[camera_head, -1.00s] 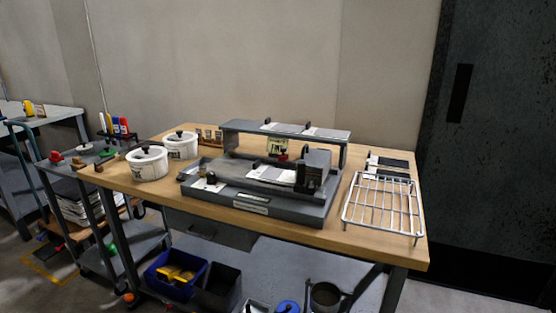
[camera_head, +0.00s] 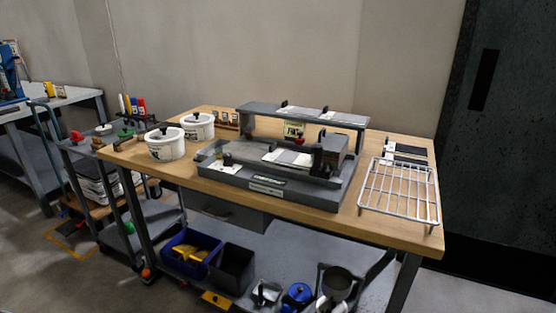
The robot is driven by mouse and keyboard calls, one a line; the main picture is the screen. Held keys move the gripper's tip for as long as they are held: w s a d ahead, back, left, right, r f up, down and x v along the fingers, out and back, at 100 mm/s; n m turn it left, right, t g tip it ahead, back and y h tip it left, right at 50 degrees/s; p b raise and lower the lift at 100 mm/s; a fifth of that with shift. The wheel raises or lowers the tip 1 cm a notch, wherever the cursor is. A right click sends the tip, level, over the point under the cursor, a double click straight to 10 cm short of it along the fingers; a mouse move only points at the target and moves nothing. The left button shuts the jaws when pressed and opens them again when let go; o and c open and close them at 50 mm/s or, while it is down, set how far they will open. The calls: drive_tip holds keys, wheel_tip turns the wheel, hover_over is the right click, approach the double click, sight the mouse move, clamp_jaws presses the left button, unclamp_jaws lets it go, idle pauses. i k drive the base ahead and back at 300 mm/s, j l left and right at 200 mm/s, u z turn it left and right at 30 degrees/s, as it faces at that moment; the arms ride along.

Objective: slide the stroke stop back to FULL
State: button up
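A grey machine (camera_head: 275,178) with a flat base sits in the middle of the wooden bench. A raised grey shelf (camera_head: 300,114) spans its back. A dark upright block (camera_head: 330,155) stands at the right of the base, and a small dark knob (camera_head: 227,159) stands at its left. White sheets or plates (camera_head: 288,158) lie on the bed between them. The stroke stop and any FULL marking are too small to tell apart here. My gripper is not in view.
Two white lidded pots (camera_head: 165,143) stand at the bench's left. A wire rack (camera_head: 400,190) occupies the right end. A cart (camera_head: 90,150) with tools stands against the left side. Bins (camera_head: 190,252) and other items fill the lower shelf. Floor shows at the lower left.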

sight(300, 141)
drive_tip(key=i+l+z, duration=0.1)
drive_tip(key=i, duration=0.25)
drive_tip(key=i+l, duration=0.15)
drive_tip(key=i, duration=0.2)
drive_tip(key=i+l, duration=0.55)
drive_tip(key=i, duration=0.3)
drive_tip(key=l+z, duration=0.05)
